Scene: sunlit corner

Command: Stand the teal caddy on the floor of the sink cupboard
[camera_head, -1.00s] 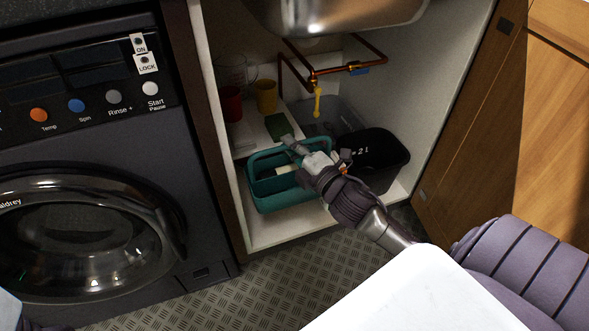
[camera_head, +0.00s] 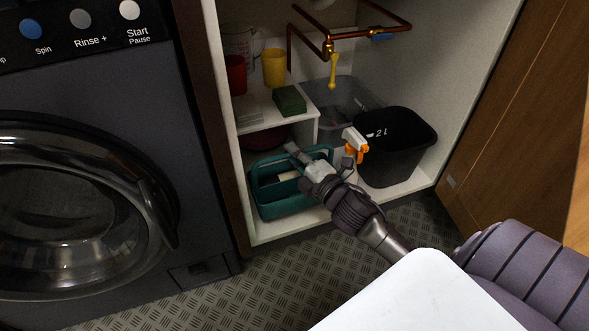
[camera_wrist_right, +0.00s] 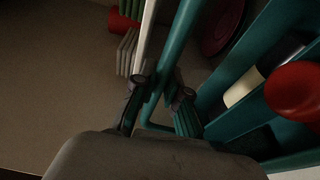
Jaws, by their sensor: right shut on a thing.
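The teal caddy (camera_head: 276,206) is inside the sink cupboard, low in its left part, in front of the small shelf. It looks upright, with a cream item inside. My right gripper (camera_head: 300,155) is shut on the caddy's handle; the right wrist view shows the teal bar between the fingers (camera_wrist_right: 160,95) and the caddy's compartments (camera_wrist_right: 222,105) to the right. The caddy's base looks close to the cupboard floor (camera_head: 312,219), but I cannot tell whether it touches. My left gripper is out of view.
A white shelf (camera_head: 262,118) holding cups and a green sponge (camera_head: 289,99) is behind the caddy. A black tub (camera_head: 400,160) stands right, with a white-and-orange spray head (camera_head: 356,144) before it. Copper pipes (camera_head: 330,37) cross above. The washing machine (camera_head: 80,180) is left.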

